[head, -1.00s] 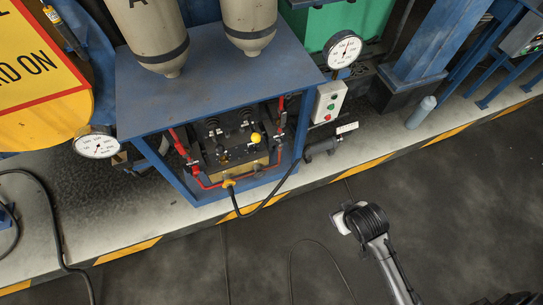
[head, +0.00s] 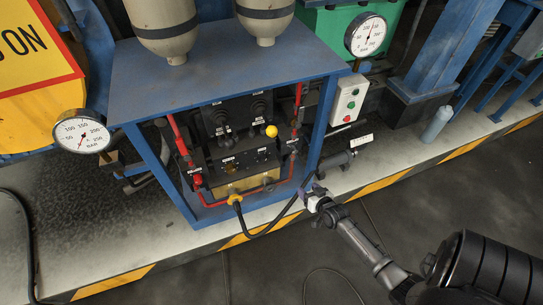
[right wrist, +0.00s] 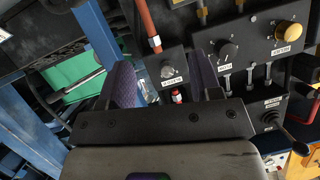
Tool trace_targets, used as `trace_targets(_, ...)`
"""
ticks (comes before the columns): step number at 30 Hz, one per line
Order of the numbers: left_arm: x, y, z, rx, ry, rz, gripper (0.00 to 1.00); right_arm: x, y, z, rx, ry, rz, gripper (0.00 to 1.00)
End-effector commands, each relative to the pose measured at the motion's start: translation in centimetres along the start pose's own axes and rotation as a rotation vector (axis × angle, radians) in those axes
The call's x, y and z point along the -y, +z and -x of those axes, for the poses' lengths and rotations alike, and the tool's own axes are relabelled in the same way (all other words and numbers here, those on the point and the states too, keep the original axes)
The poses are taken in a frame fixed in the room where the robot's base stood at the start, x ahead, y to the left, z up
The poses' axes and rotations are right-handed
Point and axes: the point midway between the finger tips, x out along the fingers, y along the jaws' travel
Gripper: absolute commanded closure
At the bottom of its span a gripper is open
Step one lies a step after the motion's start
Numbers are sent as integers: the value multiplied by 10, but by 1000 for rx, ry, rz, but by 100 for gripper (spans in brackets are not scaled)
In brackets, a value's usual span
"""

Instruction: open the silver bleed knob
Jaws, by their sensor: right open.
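My right gripper (head: 318,198) is in front of the blue-framed stand, by its right front leg. In the right wrist view the gripper (right wrist: 165,88) is open, with one finger on each side of the picture's middle. A small silver round knob (right wrist: 168,72) with a white label shows between the fingers, on a dark plate at the end of a red pipe (right wrist: 145,20). The fingers do not grip it; the distance to it is hard to judge. In the head view the silver knob is too small to tell. My left gripper is not in view.
A black panel (head: 228,122) with knobs and a yellow knob (head: 271,131) sits inside the blue stand (head: 225,65). A black hose (head: 265,232) loops in front. A grey switch box (head: 348,100) and pressure gauge (head: 367,36) stand at right. The dark floor in front is mostly open.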

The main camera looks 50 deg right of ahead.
Motion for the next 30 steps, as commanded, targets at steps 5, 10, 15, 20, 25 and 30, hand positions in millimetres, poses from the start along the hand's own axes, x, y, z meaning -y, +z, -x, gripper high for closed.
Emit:
trace_targets(5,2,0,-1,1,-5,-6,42,-3,-34,4,-233,8,-34,42)
trace_targets(10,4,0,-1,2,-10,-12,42,-4,-53,10,-353,13,-36,42)
trace_targets(15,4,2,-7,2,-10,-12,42,-4,-61,1,-388,13,-34,42)
trace_targets(20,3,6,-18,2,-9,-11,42,-5,-69,-23,-389,13,-32,42)
trace_targets(25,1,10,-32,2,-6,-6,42,-5,-81,-53,-388,13,-33,42)
trace_targets(30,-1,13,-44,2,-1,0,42,-6,-92,-80,-386,13,-32,42)
